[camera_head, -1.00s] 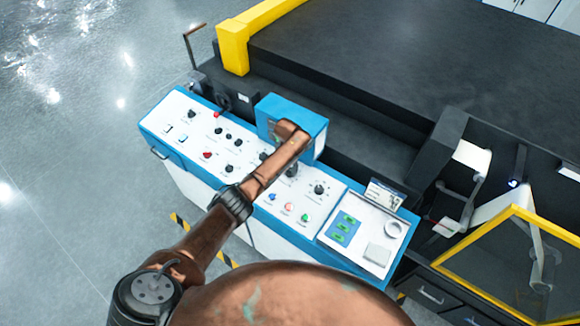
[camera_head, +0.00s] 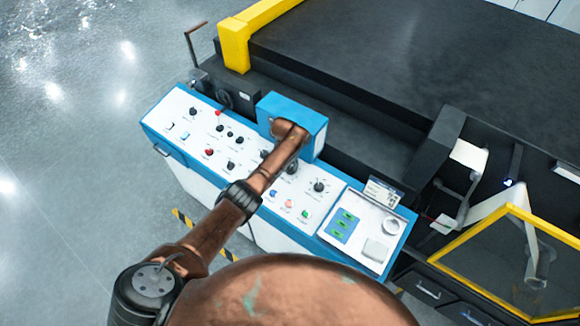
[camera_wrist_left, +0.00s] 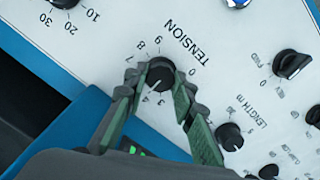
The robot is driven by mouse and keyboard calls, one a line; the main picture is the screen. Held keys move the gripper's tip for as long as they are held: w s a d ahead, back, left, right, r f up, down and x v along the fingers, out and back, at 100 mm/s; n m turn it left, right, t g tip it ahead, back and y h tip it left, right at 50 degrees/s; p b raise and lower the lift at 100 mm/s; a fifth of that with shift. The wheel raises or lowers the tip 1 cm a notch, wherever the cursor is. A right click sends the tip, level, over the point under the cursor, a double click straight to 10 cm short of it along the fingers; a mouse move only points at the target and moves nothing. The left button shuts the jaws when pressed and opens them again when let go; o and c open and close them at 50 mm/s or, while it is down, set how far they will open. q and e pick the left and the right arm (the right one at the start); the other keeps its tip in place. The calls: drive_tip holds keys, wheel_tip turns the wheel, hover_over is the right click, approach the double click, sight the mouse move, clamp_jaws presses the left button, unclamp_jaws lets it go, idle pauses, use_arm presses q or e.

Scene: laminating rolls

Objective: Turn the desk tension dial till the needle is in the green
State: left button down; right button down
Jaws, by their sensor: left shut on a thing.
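The tension dial (camera_wrist_left: 160,75) is a black round knob with a white pointer line, under the printed word TENSION in the left wrist view. Its line points near the 3 and 4 marks. My left gripper (camera_wrist_left: 163,82) is shut on the dial, one finger on each side.
The white sloped desk (camera_head: 190,150) carries several other knobs and buttons, including a length knob (camera_wrist_left: 229,136) close to my fingers. The dark machine bed (camera_head: 400,60) lies behind. Floor at left is clear.

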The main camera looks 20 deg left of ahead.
sight(288, 169)
use_arm(q)
drive_tip(key=c, duration=1.6)
unclamp_jaws()
drive_tip(key=r, duration=1.2)
drive_tip(key=shift+s+a, duration=0.35)
drive_tip(key=shift+a, duration=0.05)
drive_tip(key=shift+f, duration=0.1)
